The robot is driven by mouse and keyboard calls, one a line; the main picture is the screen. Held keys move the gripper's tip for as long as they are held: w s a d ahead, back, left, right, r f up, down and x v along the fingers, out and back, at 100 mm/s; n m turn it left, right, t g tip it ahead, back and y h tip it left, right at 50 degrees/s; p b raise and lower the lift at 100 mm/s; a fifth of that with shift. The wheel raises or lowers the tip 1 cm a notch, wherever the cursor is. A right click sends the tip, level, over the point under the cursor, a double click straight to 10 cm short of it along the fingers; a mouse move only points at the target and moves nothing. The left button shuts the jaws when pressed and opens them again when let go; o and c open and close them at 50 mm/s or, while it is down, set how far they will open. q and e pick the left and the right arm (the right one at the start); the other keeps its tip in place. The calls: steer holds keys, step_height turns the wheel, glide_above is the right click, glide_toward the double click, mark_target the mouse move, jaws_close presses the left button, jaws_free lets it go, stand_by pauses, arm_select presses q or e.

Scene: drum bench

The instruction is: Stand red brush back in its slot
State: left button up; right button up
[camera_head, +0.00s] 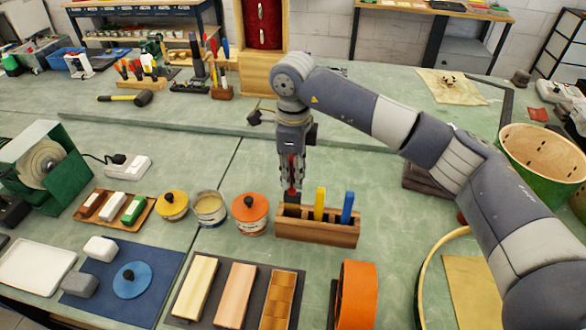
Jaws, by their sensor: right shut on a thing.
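My right gripper (291,184) points straight down and is shut on the red brush (291,191). Only part of the red handle shows between the fingers, with a dark part below it. The brush is upright over the left end of the wooden brush holder (318,232). Its lower end meets the top of the holder in the picture; I cannot tell how deep it sits. A yellow brush (320,203) and a blue brush (347,207) stand upright in the holder, to the right. My left gripper is not in view.
An orange-lidded pot (249,213) stands close left of the holder. An orange roll (356,294) and wooden blocks on a dark mat (255,316) lie in front. A drum shell (543,160) stands at the right. The green bench behind the holder is mostly clear.

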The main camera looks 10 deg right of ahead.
mark_target(293, 198)
steer(key=shift+r, duration=0.1)
arm_select(q)
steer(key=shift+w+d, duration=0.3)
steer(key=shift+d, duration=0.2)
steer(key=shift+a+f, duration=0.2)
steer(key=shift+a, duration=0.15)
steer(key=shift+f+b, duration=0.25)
steer(key=shift+b, duration=0.2)
stand_by(0.8)
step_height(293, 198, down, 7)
steer(key=b, duration=0.7)
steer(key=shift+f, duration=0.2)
arm_select(e)
steer(key=shift+f, duration=4.6)
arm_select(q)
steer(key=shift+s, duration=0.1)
arm_select(e)
steer(key=o, duration=0.9)
